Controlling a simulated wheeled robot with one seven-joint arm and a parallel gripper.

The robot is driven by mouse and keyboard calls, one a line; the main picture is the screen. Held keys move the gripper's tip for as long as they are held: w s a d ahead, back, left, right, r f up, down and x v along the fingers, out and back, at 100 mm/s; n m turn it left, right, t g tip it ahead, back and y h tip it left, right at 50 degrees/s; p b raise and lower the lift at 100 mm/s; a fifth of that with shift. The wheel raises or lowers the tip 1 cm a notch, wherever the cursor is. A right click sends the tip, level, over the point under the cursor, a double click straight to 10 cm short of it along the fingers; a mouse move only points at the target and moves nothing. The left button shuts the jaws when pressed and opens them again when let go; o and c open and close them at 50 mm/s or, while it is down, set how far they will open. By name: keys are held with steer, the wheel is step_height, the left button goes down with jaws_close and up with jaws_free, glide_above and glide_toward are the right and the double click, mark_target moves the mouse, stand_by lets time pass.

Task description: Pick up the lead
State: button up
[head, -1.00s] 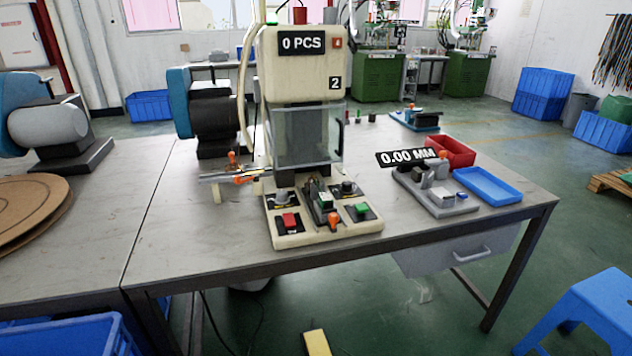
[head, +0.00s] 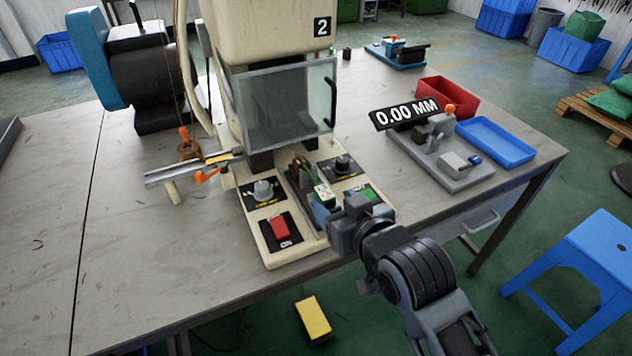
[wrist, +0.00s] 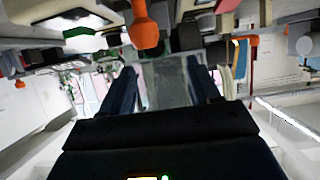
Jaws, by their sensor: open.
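I cannot clearly make out the lead. A thin brown strand (head: 177,75) runs down to the guide rail (head: 180,174) left of the moulding press. A small yellow piece (head: 218,157) lies at the rail's right end. My gripper (head: 338,214) is in front of the press's centre fixture, right of the rail and apart from it. My gripper partly hides the fixture's front and the green button (head: 368,193).
The cream press (head: 270,25) has a clear guard (head: 285,105) and a red button (head: 280,228). Right of it are a grey gauge (head: 440,170), a red bin (head: 455,97) and a blue tray (head: 497,140). The bench's left part (head: 120,220) is clear.

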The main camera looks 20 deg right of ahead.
mark_target(322, 189)
steer(key=shift+p+x, duration=0.3)
steer(key=shift+x, duration=3.5)
steer(key=shift+w+d+r, duration=0.1)
steer(key=shift+d+r, duration=0.1)
steer(key=c, duration=1)
steer(key=shift+c, duration=0.3)
steer(key=shift+r, duration=0.15)
